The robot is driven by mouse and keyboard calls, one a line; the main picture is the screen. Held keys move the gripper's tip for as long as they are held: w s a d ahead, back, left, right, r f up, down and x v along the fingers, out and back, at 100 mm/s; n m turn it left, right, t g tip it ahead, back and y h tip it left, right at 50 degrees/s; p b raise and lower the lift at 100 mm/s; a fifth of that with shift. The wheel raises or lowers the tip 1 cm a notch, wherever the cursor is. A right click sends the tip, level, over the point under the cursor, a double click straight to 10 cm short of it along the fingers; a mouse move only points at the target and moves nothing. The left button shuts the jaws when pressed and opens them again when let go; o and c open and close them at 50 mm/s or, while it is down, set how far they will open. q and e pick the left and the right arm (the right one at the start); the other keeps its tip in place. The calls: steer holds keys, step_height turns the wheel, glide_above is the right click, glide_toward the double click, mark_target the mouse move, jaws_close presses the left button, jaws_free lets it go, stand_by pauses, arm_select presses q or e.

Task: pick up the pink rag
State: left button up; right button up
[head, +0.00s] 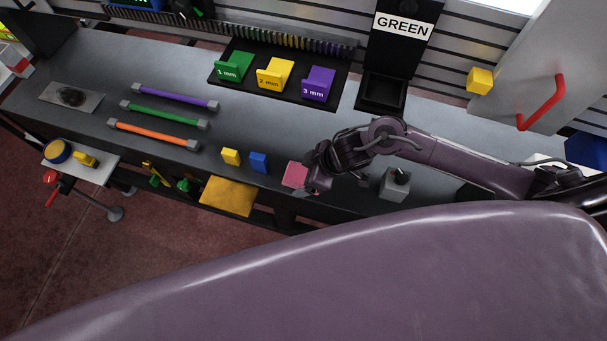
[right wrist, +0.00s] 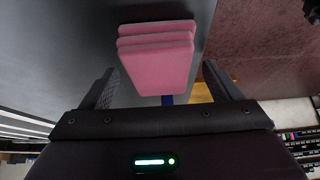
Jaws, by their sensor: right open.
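The pink rag (head: 295,175) lies near the front edge of the grey table, right of the blue block, partly covered by my right gripper in the head view. In the right wrist view the rag (right wrist: 157,55) looks like a folded stack of pink layers, lying ahead of and between the fingers. My right gripper (right wrist: 160,90) is open, one finger to each side of the rag, with no visible contact. In the head view the right gripper (head: 312,178) is at the rag's right side. My left gripper is not in view.
A yellow block (head: 231,157) and a blue block (head: 258,162) stand left of the rag. A grey box with a black knob (head: 395,183) stands right of the gripper. Three coloured bars lie farther left, including a green bar (head: 165,114).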

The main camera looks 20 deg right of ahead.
steer(key=shift+f, duration=0.15)
steer(key=shift+c, duration=0.5)
steer(key=c, duration=1)
